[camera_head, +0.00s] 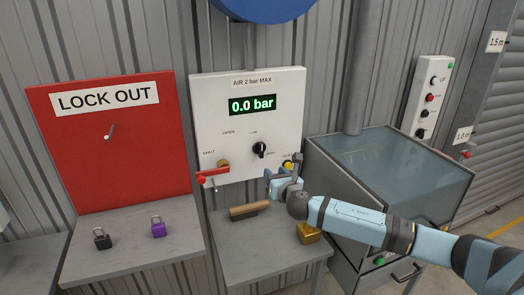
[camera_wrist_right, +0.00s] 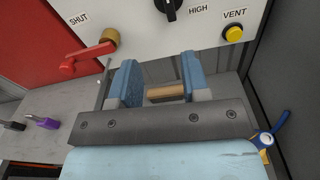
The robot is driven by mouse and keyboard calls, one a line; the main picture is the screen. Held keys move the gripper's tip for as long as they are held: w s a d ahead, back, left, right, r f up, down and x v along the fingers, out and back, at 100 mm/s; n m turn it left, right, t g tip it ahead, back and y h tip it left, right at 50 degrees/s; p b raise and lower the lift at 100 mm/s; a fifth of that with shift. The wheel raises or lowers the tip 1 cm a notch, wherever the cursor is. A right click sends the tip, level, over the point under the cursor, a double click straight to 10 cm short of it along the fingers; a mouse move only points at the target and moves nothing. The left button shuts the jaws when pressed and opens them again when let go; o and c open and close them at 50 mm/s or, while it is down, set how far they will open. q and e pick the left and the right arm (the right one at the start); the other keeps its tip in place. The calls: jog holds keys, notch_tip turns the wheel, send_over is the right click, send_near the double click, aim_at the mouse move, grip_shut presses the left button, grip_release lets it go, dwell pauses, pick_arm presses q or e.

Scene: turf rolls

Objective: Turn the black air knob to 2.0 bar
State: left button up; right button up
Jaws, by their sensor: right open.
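The black air knob (camera_head: 259,149) is on the white panel (camera_head: 220,105) under a green display (camera_head: 253,105) reading 0.0 bar. In the right wrist view the knob (camera_wrist_right: 170,8) is cut off by the top edge. My right gripper (camera_head: 284,178) is in front of the panel's lower right, below and right of the knob and near the yellow vent button (camera_head: 288,164). In the right wrist view its jaws (camera_wrist_right: 159,62) are apart and empty, below the knob and not touching it. My left gripper is out of view.
A red valve lever (camera_head: 213,174) sits at the panel's lower left, by SHUT. A wooden-handled tool (camera_head: 249,211) and a brass block-like object (camera_head: 308,233) lie on the shelf below. A grey glass-topped cabinet (camera_head: 385,160) stands right; a red lockout board (camera_head: 105,175) is left.

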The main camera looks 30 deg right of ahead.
aim_at(262, 146)
jog(key=shift+n+h, duration=0.4)
jog(key=x, duration=0.5)
jog(key=r+x, duration=0.1)
jog(key=x, duration=0.3)
jog(key=d+r+p+x, duration=0.1)
jog(key=x, duration=0.4)
jog(key=shift+w+r, duration=0.1)
jog(key=shift+w, duration=0.15)
jog(key=shift+d, duration=0.1)
grip_shut()
